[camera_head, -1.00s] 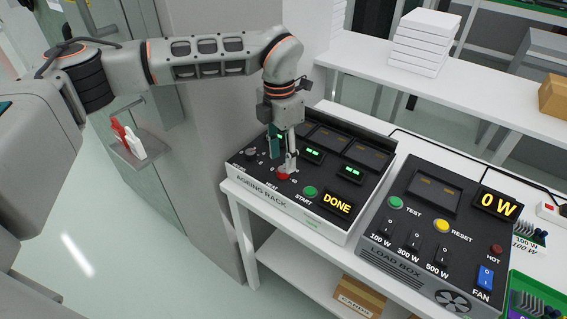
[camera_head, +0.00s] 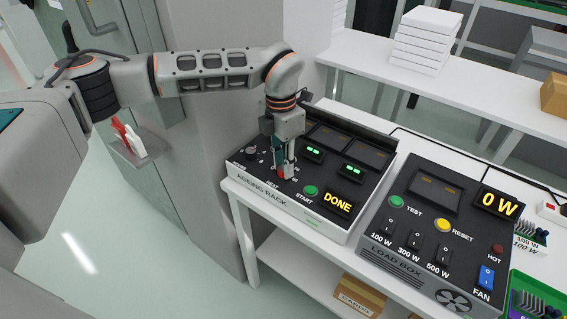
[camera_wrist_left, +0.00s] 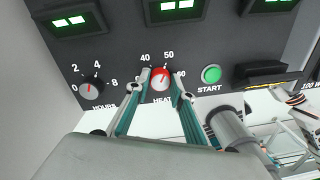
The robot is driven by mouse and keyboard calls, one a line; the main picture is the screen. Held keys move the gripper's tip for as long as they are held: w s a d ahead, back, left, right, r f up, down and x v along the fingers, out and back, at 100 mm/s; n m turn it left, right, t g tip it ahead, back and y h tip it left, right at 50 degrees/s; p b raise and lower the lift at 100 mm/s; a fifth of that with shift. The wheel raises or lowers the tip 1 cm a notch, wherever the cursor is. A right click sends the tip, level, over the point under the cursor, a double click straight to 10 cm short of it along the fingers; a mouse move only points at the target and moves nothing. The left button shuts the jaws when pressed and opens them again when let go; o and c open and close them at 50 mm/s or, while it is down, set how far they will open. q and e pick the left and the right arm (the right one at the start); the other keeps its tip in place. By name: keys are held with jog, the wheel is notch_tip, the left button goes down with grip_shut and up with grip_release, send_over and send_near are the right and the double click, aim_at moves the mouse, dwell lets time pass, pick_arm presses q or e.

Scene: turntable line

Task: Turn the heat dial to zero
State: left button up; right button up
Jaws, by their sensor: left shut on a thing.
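The red heat dial (camera_wrist_left: 160,82) sits on the black panel of the ageing rack (camera_head: 262,193), above the word HEAT. In the left wrist view, the marks 40 and 50 show above it, and a finger partly covers the mark at its right. The dial's pointer is too small to read surely. My left gripper (camera_wrist_left: 160,84) points down at the panel, its two fingers shut on the heat dial from both sides. In the head view, the left gripper (camera_head: 283,172) hides most of the dial.
The hours dial (camera_wrist_left: 90,89) is left of the heat dial, and the green START button (camera_wrist_left: 211,73) is close on the right. The rack's display (camera_head: 338,203) reads DONE. The load box (camera_head: 425,255), reading 0 W, stands to the right.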

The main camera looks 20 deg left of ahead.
pick_arm(q)
jog(key=n+p, duration=0.1)
jog(key=n, duration=0.3)
jog(key=shift+n+p, duration=0.4)
jog(key=n, duration=0.3)
jog(key=shift+s+n, duration=0.1)
jog(key=shift+n, duration=0.3)
jog(key=n, duration=0.4)
jog(key=shift+t, duration=0.3)
jog(key=n, duration=0.8)
jog(key=shift+s+n, duration=0.1)
jog(key=shift+n, duration=1.4)
